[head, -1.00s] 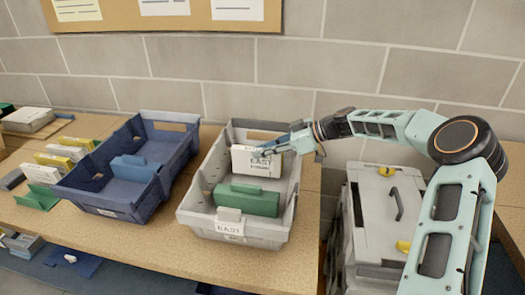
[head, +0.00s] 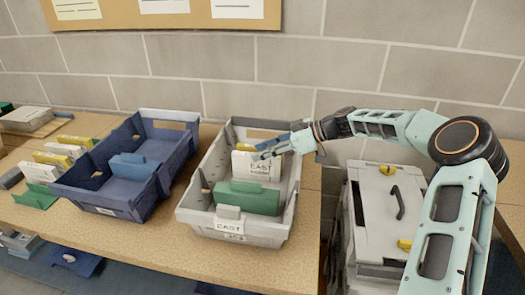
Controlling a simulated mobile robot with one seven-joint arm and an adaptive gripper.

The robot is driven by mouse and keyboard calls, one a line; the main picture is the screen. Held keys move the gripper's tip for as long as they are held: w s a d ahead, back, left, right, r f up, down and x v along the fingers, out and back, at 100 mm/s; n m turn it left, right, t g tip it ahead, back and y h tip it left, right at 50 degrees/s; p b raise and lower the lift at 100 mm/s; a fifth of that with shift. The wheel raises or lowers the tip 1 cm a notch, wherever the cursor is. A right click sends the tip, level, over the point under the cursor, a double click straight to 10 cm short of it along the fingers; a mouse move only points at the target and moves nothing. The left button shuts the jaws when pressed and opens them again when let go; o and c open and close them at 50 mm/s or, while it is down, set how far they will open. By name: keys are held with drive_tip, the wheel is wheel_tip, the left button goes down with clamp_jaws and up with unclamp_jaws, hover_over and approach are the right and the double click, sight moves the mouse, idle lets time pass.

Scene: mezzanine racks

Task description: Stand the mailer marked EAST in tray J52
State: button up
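The white mailer marked EAST (head: 244,166) stands roughly upright in the rear part of the grey tray (head: 196,221), behind a green divider (head: 247,198). The tray's front has a card reading EAST (head: 229,226); the smaller label below it is too small to read surely as J52. My gripper (head: 268,153) reaches in from the right over the tray's right wall, with its fingers at the mailer's upper right, covering part of it. Whether the fingers grip the mailer or are apart from it is hard to tell. The mailer's lower edge is hidden by the divider.
A blue tray (head: 80,201) with a blue divider (head: 128,167) stands to the left. Several white and yellow mailers (head: 53,160) and a green piece (head: 37,196) lie farther left. A grey case (head: 378,215) stands right of the table. A brick wall is close behind.

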drive_tip(key=shift+r+p, duration=0.6)
drive_tip(key=shift+p, duration=0.1)
drive_tip(key=v, duration=1.2)
